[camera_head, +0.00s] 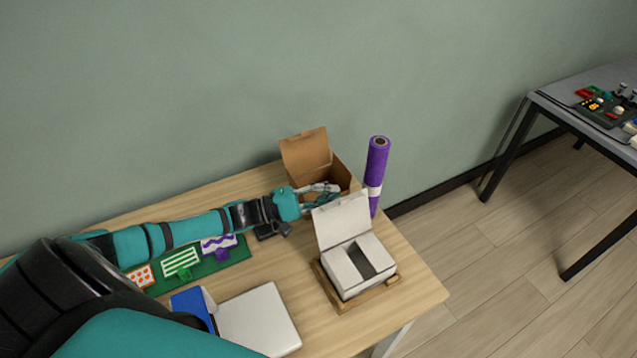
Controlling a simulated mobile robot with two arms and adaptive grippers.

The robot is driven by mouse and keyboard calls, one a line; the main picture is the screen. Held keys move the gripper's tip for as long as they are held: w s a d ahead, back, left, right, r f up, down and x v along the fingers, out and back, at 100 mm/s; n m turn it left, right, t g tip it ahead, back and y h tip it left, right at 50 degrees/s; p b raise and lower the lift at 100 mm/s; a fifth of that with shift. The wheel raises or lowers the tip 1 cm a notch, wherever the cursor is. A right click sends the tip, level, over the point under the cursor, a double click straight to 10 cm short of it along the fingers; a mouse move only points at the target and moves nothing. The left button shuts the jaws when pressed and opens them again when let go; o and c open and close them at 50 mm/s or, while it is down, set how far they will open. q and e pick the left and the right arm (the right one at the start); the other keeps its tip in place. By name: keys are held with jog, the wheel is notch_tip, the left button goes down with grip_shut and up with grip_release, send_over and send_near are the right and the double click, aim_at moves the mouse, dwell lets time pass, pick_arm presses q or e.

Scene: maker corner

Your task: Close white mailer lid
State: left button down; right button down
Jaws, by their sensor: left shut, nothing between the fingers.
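The white mailer (352,293) sits in a shallow wooden tray (341,307) at the right of the table. Its lid (342,222) stands up and open, hinged along the back edge. A dark strip shows between two white panels in its top. My left gripper (335,193) is shut and empty. It is by the upper edge of the lid, on the lid's back side; I cannot tell whether it touches the lid. My right gripper is not in view.
An open brown box (306,153) stands behind my left gripper, and a purple roll (376,172) stands upright beside it. A green board with patterned cards (182,264) and a white flat case (260,320) lie to the left. Bare table (415,278) shows right of the tray.

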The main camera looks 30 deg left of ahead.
pick_arm(q)
jog(key=shift+s+d, duration=0.1)
jog(key=shift+d, duration=0.15)
jog(key=shift+r, duration=0.1)
jog(key=shift+s+d+r+m+p, duration=0.1)
jog(key=shift+d+r+m+p, duration=0.1)
jog(key=shift+m+p, duration=0.25)
